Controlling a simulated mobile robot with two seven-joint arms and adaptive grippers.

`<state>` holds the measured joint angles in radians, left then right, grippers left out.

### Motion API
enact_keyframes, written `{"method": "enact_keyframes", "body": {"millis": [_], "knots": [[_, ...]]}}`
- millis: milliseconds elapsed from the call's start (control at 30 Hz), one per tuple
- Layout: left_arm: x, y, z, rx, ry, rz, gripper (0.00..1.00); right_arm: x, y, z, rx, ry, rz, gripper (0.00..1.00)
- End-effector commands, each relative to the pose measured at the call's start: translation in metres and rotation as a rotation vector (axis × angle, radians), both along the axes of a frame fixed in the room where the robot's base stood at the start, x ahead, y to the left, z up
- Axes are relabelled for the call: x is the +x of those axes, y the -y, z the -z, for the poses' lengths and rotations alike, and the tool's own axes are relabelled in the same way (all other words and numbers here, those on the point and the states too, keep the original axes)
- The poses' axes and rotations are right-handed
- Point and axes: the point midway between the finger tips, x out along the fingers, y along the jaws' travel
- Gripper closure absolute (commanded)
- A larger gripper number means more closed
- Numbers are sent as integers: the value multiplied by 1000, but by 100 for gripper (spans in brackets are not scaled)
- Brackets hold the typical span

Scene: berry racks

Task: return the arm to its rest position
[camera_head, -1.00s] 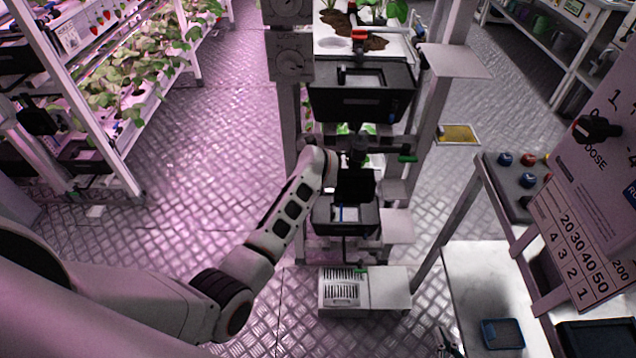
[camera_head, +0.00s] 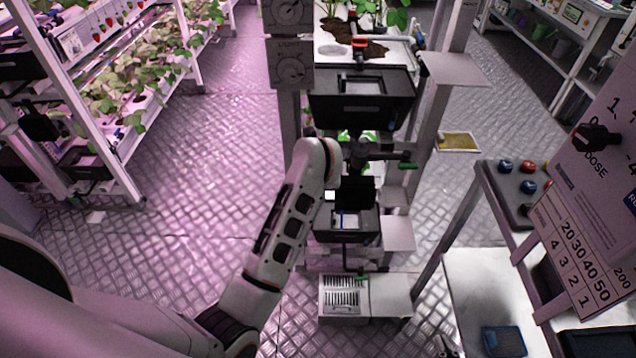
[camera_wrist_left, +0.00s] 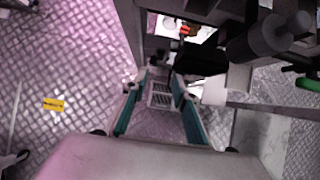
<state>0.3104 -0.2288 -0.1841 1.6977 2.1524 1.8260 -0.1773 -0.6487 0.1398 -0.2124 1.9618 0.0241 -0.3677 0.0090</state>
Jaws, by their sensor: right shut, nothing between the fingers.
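My left arm (camera_head: 283,225) comes in from the left and reaches up to the middle of the rack, its wrist (camera_head: 325,158) beside the black bins. The left gripper is mostly hidden in the head view. In the left wrist view my left gripper (camera_wrist_left: 160,95) is open, its teal fingers apart with nothing seen between them but floor and a white slotted crate beyond. My right gripper (camera_head: 447,345) shows small at the bottom edge of the head view. It is shut and empty, beside the white table.
The rack holds an upper black bin (camera_head: 362,97) and a lower black bin (camera_head: 345,226). A white slotted crate (camera_head: 343,296) stands low on it. Planted shelves (camera_head: 125,95) stand left; a button panel (camera_head: 515,190) and white table (camera_head: 472,285) stand right. Floor (camera_head: 215,140) left of the rack is open.

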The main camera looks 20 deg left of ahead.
Motion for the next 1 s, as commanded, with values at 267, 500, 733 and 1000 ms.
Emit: {"method": "enact_keyframes", "body": {"millis": [267,500,733,1000], "knots": [[-2,0,-2,0,-1,0,72,0,0,0,0,0,0,100],[-1,0,-2,1,0,-1,72,0,0,0,1,1,0,100],[-4,-50,3,194,57,-20,72,0,-1,0,2,1,1,100],[-32,-169,-56,1045,241,113,72,0,-1,0,1,2,0,100]]}}
